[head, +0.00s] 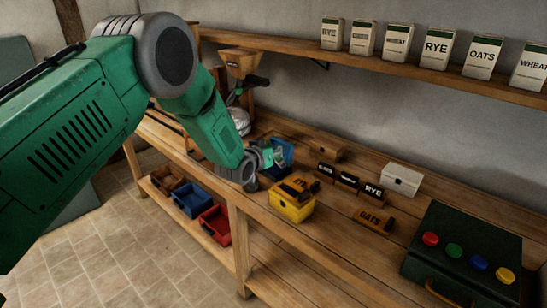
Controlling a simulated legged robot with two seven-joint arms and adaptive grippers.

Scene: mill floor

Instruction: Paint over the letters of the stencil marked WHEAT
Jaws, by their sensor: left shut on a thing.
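My left gripper (264,163) is at the bench, by a blue box (282,152) and just behind a yellow box (291,207). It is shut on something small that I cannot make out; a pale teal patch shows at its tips. Three black labelled blocks stand in a row on the bench: the left label is too small to read for sure, the middle block (347,181) may read WHEAT, and the right block (373,191) reads RYE. A brown piece marked OATS (373,220) lies in front. Another brown lettered piece (299,187) lies on the yellow box. My right gripper is out of view.
A dark green case (464,250) with red, green, blue and yellow round knobs stands at the right. A white box (401,179) and a wooden box (328,146) stand behind. Grain packs line the shelf (390,71), WHEAT (530,68) rightmost. Coloured bins (192,199) sit below.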

